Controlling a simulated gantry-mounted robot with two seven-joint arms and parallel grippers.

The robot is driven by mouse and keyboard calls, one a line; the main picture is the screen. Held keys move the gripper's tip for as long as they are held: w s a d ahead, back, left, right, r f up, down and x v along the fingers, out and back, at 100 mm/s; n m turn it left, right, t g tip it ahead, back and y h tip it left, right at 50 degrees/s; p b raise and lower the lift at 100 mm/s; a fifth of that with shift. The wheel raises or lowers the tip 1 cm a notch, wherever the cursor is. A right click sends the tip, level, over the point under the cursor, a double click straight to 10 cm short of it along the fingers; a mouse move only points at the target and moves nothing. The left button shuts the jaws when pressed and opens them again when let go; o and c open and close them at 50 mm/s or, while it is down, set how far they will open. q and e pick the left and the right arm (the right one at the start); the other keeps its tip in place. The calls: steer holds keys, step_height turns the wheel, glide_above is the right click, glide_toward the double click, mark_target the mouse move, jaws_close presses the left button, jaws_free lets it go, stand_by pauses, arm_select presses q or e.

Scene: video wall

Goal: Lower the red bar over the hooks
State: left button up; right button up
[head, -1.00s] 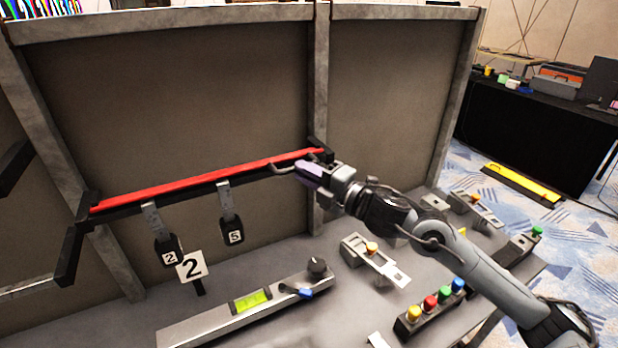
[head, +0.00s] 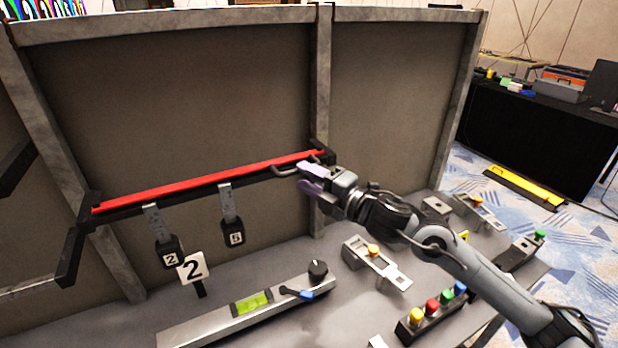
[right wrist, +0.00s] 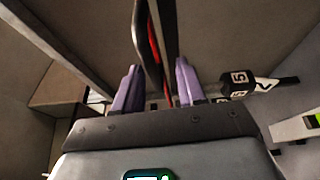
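The long red bar (head: 205,182) lies along a black rail on the wall panel, nearly level, rising to the right in the head view. A grey loop handle (head: 288,168) sticks out near its right end. Two metal hanger straps (head: 153,221) (head: 228,202) with black tags "2" and "5" hang from the rail; their hook tops are hard to make out. My right gripper (head: 306,178) is at the handle, its purple fingers apart. In the right wrist view, the handle (right wrist: 148,45) and red edge run between the parted fingers (right wrist: 156,90). My left gripper is not in view.
Below stand a "2" sign (head: 191,267), a level-like bar with a knob (head: 250,303), and a button box (head: 432,310) with several coloured buttons. Small switch units (head: 375,262) stand under my right arm. The panel face above the bar is clear.

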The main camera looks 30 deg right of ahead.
steer(key=shift+r, duration=0.1)
steer(key=v, duration=1)
steer(key=shift+s+b, duration=0.3)
steer(key=shift+b, duration=0.1)
steer(key=shift+d, duration=0.1)
steer(key=shift+s, duration=0.1)
stand_by(0.5)
